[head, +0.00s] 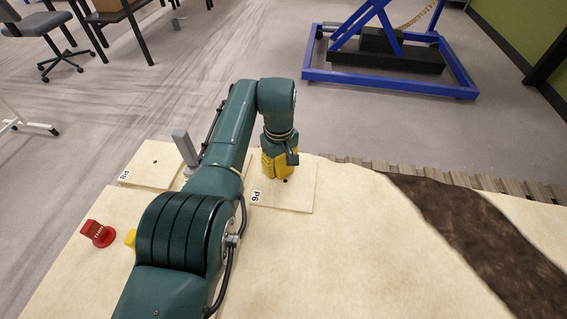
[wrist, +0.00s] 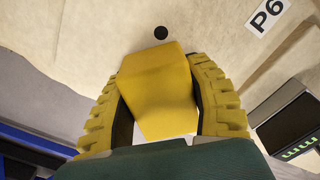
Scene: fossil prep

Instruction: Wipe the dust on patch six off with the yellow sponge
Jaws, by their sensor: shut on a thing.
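My gripper (head: 275,168) is over patch six, a pale square plate (head: 302,200) labelled P6, at the middle of the head view. In the wrist view its two ribbed yellow fingers are shut on the yellow sponge (wrist: 158,92), a block held between them. In that view the sponge's far end points at the pale plate (wrist: 215,22), near a small dark round spot (wrist: 160,33). I cannot tell whether the sponge touches the plate. In the head view the sponge cannot be told apart from the yellow fingers. I cannot make out the dust clearly.
A plate labelled P8 (head: 148,172) lies left of my arm, with a grey upright block (head: 184,146) beside it. A red object (head: 98,233) and a partly hidden yellow one (head: 130,238) are at lower left. A dark brown strip (head: 480,230) crosses the pale surface at right.

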